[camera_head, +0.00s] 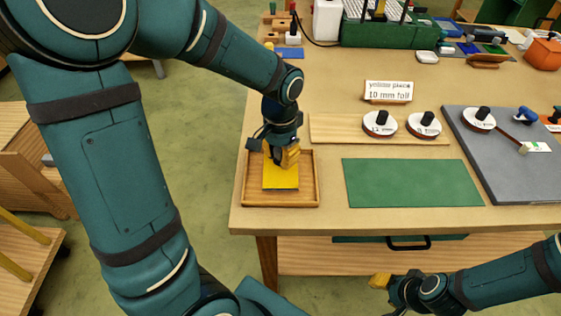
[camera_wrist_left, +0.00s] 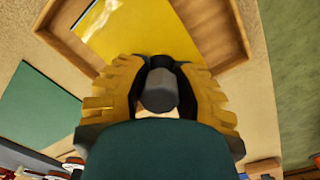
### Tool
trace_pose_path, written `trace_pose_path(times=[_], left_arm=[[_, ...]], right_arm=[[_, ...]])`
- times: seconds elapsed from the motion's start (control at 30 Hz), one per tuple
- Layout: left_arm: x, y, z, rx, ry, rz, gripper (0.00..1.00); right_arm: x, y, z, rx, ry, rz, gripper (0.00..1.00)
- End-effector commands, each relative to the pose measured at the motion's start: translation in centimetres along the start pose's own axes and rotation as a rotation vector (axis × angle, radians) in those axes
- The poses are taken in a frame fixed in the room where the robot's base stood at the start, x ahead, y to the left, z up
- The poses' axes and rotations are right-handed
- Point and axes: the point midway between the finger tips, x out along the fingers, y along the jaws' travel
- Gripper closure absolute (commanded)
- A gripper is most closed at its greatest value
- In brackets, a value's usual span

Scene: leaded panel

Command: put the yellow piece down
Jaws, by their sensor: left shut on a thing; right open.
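The yellow piece (camera_head: 281,177) is a flat glossy sheet within the outline of a shallow wooden tray (camera_head: 246,190) at the table's left end. My left gripper (camera_head: 284,158) is directly above it, pointing down. In the left wrist view, the left fingers (camera_wrist_left: 160,75) are closed around a dark grey knob (camera_wrist_left: 160,92), with the yellow piece (camera_wrist_left: 130,30) just beyond. The fingers hide how the knob meets the piece. I cannot tell whether the piece touches the tray floor. My right gripper (camera_head: 381,281) is open and empty, in front of the table.
A sign (camera_head: 388,92) reads "yellow piece 10 mm foil". A green mat (camera_head: 412,183) lies right of the tray. Black-knobbed white discs (camera_head: 380,124) stand on a wooden board (camera_head: 335,128). A grey board (camera_head: 490,165) lies at right. A green crate (camera_head: 390,35) stands behind.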

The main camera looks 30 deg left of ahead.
Motion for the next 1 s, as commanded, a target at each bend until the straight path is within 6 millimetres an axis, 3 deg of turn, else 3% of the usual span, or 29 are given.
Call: trace_pose_path(times=[0.13,0.53,0.57,0.63,1.0], left_arm=[[1.8,-0.1,0.0,0.000,-0.002,0.000,1.00],[2.1,-0.1,-0.1,0.000,0.001,0.000,1.00],[2.1,-0.1,-0.1,0.000,0.000,0.000,0.69],[2.0,-0.1,-0.1,0.000,0.001,0.000,0.45],[1.7,0.0,-0.1,0.000,0.001,0.000,0.44]], right_arm=[[0.6,0.2,-0.1,0.000,0.003,0.000,0.53],[0.8,0.3,-0.1,-0.001,0.004,0.000,0.53],[0.8,0.3,-0.1,-0.001,0.004,0.000,0.53],[0.7,0.3,-0.1,-0.001,0.004,0.000,0.53],[0.5,0.2,-0.1,0.000,0.004,0.000,0.53]])
